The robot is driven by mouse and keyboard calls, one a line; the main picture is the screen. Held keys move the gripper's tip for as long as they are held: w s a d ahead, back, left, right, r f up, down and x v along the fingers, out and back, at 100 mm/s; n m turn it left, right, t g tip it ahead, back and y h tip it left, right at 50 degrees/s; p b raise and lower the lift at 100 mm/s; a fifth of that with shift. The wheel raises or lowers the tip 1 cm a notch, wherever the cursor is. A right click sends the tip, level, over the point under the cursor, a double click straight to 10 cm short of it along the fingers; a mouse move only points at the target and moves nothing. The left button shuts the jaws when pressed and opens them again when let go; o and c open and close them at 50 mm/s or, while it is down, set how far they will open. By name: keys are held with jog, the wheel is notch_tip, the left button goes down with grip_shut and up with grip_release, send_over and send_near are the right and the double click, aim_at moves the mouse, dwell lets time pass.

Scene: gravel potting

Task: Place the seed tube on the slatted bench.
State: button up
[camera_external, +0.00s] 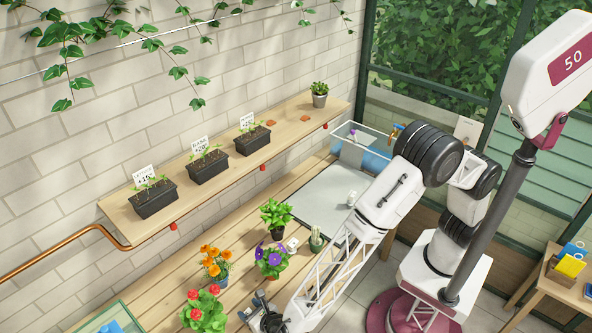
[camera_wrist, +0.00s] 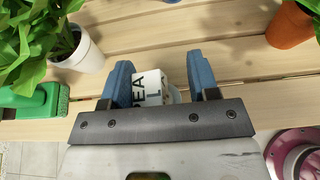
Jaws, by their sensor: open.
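The seed tube (camera_wrist: 151,88), white with black printed letters, shows between my two blue fingertips in the wrist view. My gripper (camera_wrist: 160,88) is open around it; the left finger looks close to it, and a gap shows on the right. The slatted bench (camera_wrist: 185,48) lies beneath, with pale wooden slats. I cannot tell whether the tube touches the slats; its lower part is hidden by my gripper. In the external view my gripper (camera_external: 262,312) is low at the front of the slatted bench (camera_external: 160,292), and the tube cannot be made out there.
A leafy plant in a white pot (camera_wrist: 82,50) and a green brush (camera_wrist: 38,101) are left of my gripper. A terracotta pot (camera_wrist: 289,27) stands right. Red flowers (camera_external: 203,308), orange flowers (camera_external: 214,262) and purple flowers (camera_external: 271,258) stand on the bench nearby.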

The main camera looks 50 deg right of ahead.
jog(key=v, duration=1.1)
jog(key=shift+r, duration=0.15)
dwell(0.7)
